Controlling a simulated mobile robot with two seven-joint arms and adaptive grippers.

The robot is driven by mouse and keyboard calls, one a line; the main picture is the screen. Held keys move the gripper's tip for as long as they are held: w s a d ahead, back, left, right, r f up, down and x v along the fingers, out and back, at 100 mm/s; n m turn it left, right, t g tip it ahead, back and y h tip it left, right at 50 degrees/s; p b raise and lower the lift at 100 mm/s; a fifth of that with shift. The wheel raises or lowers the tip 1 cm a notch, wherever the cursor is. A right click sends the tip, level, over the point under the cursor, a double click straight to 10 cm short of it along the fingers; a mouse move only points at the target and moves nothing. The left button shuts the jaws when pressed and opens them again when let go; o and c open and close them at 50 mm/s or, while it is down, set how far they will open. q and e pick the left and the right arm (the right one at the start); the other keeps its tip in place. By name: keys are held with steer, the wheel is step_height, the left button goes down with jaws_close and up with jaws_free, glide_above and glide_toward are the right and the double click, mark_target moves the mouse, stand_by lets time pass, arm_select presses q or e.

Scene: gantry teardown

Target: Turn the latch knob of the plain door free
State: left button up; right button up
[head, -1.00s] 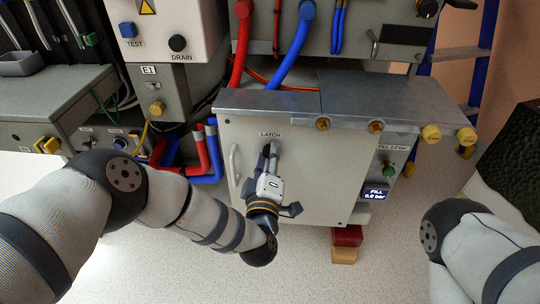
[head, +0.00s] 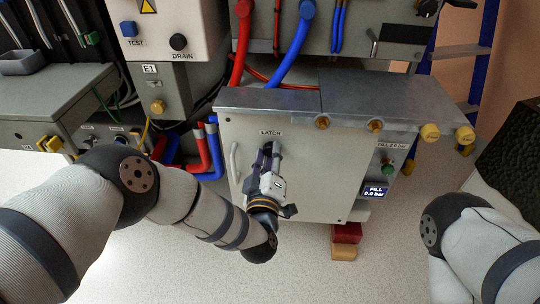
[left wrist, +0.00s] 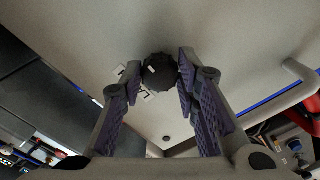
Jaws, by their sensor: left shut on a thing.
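The plain door (head: 310,175) is a light grey panel with a LATCH label near its top and a white bar handle at its left. The black, ridged latch knob (left wrist: 160,72) lies between my left fingertips in the left wrist view, with a small white mark on its face. In the head view the fingers mostly hide it below the label. My left gripper (head: 268,151) is shut on the knob; it also shows in the left wrist view (left wrist: 158,78). The door looks closed. My right arm shows at the lower right, but its gripper is out of view.
A metal shelf (head: 365,98) with brass-coloured knobs juts out above the door. Red and blue hoses (head: 207,150) run left of it. The FILL display (head: 376,192) is at the right. A red block (head: 346,233) lies below. The floor in front is clear.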

arm_select(q)
steer(key=o, duration=1.2)
steer(key=shift+c, duration=0.2)
steer(key=s+a, duration=0.1)
steer(key=s, duration=1.1)
steer(key=shift+a+r, duration=0.1)
